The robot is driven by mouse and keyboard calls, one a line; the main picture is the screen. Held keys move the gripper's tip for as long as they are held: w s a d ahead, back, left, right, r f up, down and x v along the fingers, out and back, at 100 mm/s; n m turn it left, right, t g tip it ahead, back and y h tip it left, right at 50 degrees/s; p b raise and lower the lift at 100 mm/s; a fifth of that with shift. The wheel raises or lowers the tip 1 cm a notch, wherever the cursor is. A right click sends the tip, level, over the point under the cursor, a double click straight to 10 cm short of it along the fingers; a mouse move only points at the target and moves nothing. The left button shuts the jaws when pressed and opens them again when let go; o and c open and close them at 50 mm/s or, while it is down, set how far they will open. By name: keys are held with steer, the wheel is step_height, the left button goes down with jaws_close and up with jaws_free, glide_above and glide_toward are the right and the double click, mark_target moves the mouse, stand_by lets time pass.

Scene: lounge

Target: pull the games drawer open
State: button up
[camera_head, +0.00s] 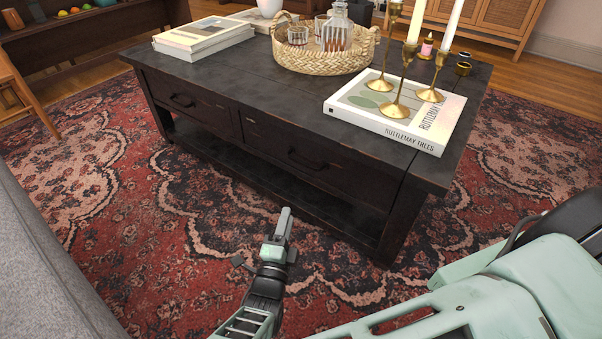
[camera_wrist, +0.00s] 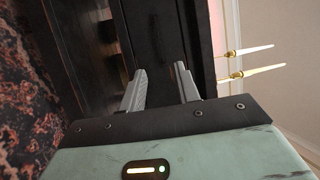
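A dark wooden coffee table (camera_head: 250,95) has two drawers side by side in its long front. The left drawer (camera_head: 186,100) and the right drawer (camera_head: 310,160) both look shut, each with a dark handle. No label shows which is the games drawer. My gripper (camera_head: 285,215) is in front of the table, below and short of the right drawer, touching nothing that I can see. In the wrist view, tilted sideways, my gripper (camera_wrist: 160,68) has its two grey fingers apart and empty. A drawer front (camera_wrist: 152,25) with its dark handle (camera_wrist: 155,42) lies beyond them.
On the table are a woven tray (camera_head: 290,60) with a decanter and glasses, a large book (camera_head: 400,115) under brass candlesticks, and stacked books (camera_head: 203,36). A grey sofa (camera_head: 35,265) is at left. The patterned rug (camera_head: 165,240) before the table is clear.

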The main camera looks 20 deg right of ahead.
steer(key=b+x, duration=0.5)
steer(key=x, duration=1.1)
steer(key=shift+w+d+b, duration=0.2)
steer(key=shift+d+b, duration=0.1)
steer(key=shift+b, duration=0.05)
steer(key=shift+f, duration=0.1)
jaws_close()
